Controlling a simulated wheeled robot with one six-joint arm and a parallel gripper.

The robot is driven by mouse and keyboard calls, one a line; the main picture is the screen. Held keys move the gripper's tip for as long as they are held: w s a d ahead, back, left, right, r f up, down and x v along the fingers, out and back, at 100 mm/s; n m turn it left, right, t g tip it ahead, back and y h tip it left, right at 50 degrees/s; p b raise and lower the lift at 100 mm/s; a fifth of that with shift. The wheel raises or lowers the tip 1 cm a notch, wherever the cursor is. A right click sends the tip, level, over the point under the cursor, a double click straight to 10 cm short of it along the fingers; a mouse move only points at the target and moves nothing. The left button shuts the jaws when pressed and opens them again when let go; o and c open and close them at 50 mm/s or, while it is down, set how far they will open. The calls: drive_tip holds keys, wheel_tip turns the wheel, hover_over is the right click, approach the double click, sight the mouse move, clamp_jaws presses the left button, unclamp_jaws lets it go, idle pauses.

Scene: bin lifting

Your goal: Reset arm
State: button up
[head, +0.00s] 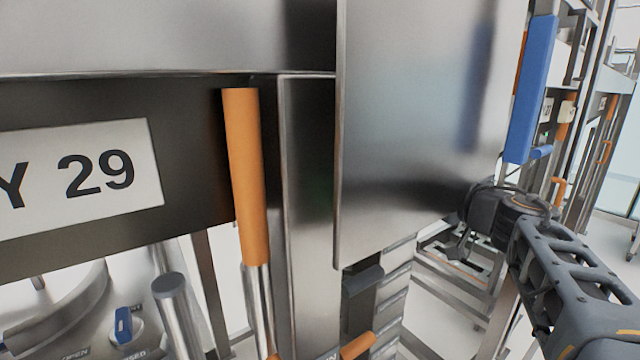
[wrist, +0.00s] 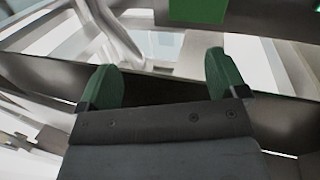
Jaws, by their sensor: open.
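My gripper shows in the wrist view (wrist: 160,80) with two green-padded fingers spread apart. It is open, and nothing is between the fingers. In the head view my dark grey arm reaches in from the lower right, and its wrist end (head: 500,215) is beside the lower right edge of a large steel panel (head: 420,120). The fingertips cannot be made out clearly in the head view. Whether the arm touches the panel cannot be told.
An upright orange handle (head: 245,175) stands left of the panel, beside a "Y 29" sign (head: 85,175). A blue vertical bar (head: 530,90) and metal racks are close behind my arm. A blue-marked knob (head: 123,325) is at lower left. Pale floor (head: 610,250) shows at far right.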

drive_tip(key=s+d+f+m+g+h, duration=0.1)
drive_tip(key=s+f+m+g+h, duration=0.1)
drive_tip(key=f+m+h, duration=0.45)
drive_tip(key=s+d+f+m+g+h, duration=0.1)
drive_tip(key=s+f+g+h, duration=0.2)
drive_tip(key=f, duration=0.7)
drive_tip(key=s+a+f+n+g+y, duration=0.2)
drive_tip(key=s+a+f+g+y, duration=0.2)
drive_tip(key=s+a+f+g, duration=0.3)
drive_tip(key=shift+s+a+f, duration=0.7)
drive_tip(key=shift+s+f, duration=1.15)
drive_tip(key=shift+s, duration=1.55)
drive_tip(key=shift+n, duration=0.25)
